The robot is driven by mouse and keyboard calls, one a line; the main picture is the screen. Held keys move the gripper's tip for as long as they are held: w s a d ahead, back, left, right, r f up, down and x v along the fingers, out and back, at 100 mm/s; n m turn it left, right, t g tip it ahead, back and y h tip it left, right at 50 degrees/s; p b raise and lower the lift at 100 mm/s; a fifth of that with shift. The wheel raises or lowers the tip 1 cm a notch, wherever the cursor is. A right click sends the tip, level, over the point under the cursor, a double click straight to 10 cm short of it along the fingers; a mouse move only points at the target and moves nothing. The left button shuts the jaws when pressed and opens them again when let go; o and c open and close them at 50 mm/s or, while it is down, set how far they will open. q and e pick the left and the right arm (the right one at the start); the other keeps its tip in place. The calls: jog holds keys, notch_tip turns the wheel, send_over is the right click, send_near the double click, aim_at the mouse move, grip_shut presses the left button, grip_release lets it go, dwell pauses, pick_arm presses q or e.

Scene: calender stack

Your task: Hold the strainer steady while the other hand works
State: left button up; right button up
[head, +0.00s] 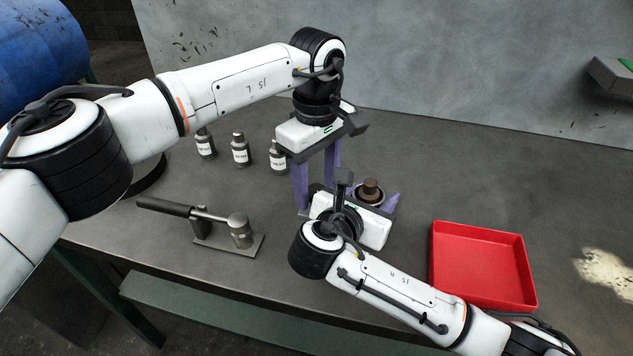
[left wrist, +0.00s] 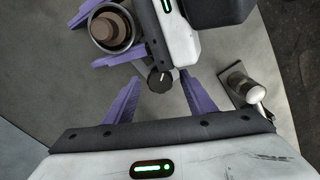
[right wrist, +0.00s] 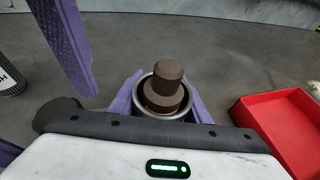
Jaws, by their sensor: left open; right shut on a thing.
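The strainer appears to be a round metal cup (right wrist: 148,108) with a brown stepped plug (right wrist: 167,85) in it. The plug also shows in the head view (head: 370,190) and the left wrist view (left wrist: 111,29). My right gripper (right wrist: 165,100) is shut on the cup, one purple finger on each side. My left gripper (left wrist: 160,78) is open, its fingers pointing down beside the right gripper. A dark round knob (left wrist: 159,82) lies between its fingertips in the left wrist view, apparently untouched. The cup's lower part is hidden.
A black-handled tool (head: 165,208) with a metal cylinder (head: 240,231) lies on a plate at left. Several small labelled bottles (head: 240,150) stand behind it. A red tray (head: 485,262) sits at right, empty. Bare tabletop (head: 520,190) lies beyond it. My two arms are close together.

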aim_at(316, 189)
pick_arm(q)
jog(key=c, duration=1)
jog(key=n, duration=0.4)
jog(key=shift+n, duration=0.4)
jog(key=shift+c, duration=0.4)
jog(key=o, duration=1.1)
notch_tip(316, 189, up, 12)
jog(key=shift+r, duration=0.1)
